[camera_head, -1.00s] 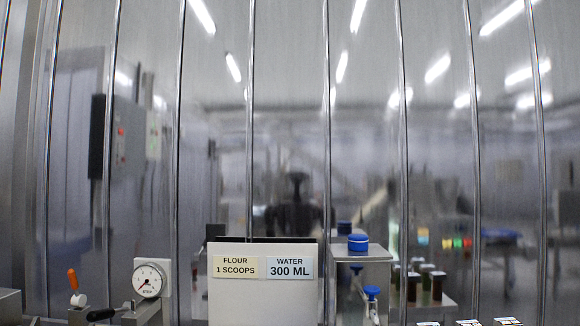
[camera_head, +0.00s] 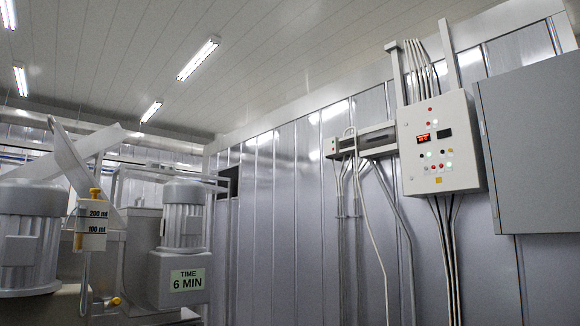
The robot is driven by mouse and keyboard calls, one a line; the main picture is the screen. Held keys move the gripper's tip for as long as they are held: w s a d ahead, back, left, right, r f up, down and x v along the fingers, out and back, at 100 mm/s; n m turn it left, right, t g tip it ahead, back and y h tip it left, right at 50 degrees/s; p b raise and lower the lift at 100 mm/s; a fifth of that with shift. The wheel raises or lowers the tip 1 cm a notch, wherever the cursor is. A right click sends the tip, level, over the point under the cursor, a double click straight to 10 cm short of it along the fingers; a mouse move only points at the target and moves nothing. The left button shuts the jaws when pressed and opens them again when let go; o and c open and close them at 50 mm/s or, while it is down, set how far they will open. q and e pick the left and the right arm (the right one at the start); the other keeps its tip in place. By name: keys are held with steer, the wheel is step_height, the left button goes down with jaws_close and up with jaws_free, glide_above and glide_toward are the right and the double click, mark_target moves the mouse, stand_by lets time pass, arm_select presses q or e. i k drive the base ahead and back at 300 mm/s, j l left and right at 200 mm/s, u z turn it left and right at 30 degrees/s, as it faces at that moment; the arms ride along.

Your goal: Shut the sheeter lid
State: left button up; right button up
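No gripper of mine shows in the head view. At the left stand machines with grey ribbed motors; tilted pale metal panels (camera_head: 75,165) rise above them. I cannot tell whether one of these panels is the sheeter lid, or whether the sheeter is in view. A smaller motor (camera_head: 183,215) sits on a grey housing (camera_head: 160,272) with a "TIME 6 MIN" label (camera_head: 187,280).
A large grey motor (camera_head: 28,235) fills the left edge, beside a level gauge (camera_head: 91,226) marked 200 ml and 100 ml. A control box (camera_head: 440,145) and a grey cabinet (camera_head: 530,150) hang on the panelled wall (camera_head: 300,240). The floor is out of view.

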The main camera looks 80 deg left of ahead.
mark_target(68, 158)
steer(key=k+u, duration=0.15)
steer(key=u, duration=0.3)
steer(key=k+u, duration=0.1)
steer(key=u, duration=0.35)
steer(key=k+j+u, duration=0.1)
steer(key=u, duration=0.35)
steer(key=k+j+u, duration=0.1)
steer(key=u, duration=0.35)
steer(key=j+u, duration=0.25)
steer(key=u, duration=0.2)
